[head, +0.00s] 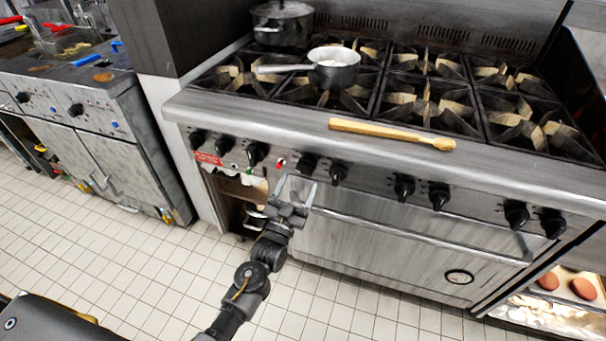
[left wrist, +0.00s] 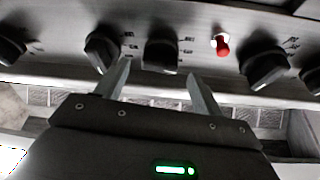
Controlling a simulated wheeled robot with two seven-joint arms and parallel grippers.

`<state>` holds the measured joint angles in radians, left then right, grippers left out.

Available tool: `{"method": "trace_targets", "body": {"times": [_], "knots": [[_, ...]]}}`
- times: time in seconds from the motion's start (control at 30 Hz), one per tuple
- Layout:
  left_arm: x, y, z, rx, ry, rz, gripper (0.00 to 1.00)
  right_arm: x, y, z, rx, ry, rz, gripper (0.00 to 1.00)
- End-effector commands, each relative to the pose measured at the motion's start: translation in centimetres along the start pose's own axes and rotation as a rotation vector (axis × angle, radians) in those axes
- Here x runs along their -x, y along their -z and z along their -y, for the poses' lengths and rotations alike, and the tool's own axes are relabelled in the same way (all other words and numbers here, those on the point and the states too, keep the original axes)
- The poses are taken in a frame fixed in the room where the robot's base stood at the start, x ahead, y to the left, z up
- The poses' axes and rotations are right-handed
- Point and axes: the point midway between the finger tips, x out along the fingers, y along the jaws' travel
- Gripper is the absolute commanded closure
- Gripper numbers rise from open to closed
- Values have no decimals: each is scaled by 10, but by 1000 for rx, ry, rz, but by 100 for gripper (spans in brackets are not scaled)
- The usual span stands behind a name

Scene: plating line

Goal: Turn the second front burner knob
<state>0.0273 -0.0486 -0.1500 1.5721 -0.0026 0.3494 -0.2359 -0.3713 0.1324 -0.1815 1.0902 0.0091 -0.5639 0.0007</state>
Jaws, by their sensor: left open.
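The stove's front panel carries a row of black knobs, including the second knob from the left (head: 224,146), the third (head: 257,153) and the fourth (head: 306,164), right of a small red light. The frames do not label which is the second front burner knob. My left gripper (head: 296,188) is open and empty, just in front of and below the panel. In the left wrist view, its fingers (left wrist: 160,80) are spread below a black knob (left wrist: 161,54) left of the red light (left wrist: 222,45), with another knob (left wrist: 102,48) beyond the left finger. I see no contact. My right gripper is out of view.
A wooden spoon (head: 385,132) lies along the stove's front ledge above the knobs. A small saucepan (head: 334,70) and a lidded pot (head: 282,22) stand on the grates. A long oven handle (head: 420,237) runs below the panel. The tiled floor at left is clear.

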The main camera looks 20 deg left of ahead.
Motion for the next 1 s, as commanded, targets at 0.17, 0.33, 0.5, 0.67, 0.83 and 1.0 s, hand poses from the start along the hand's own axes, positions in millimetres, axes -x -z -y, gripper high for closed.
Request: {"method": "trace_targets", "body": {"times": [0.17, 0.33, 0.5, 0.67, 0.83, 1.0], "knots": [[34, -1, 0, 0, 0, 1, 32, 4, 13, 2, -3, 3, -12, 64], [51, 0, 0, 0, 0, -1, 32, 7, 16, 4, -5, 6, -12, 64], [56, 0, 0, 0, 0, -1, 32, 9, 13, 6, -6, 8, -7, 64], [56, 0, 0, 0, 0, -1, 32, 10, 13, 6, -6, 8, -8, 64], [56, 0, 0, 0, 0, -1, 32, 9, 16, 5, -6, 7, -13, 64], [58, -5, -1, 1, -4, 16, 32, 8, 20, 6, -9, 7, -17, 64]]}}
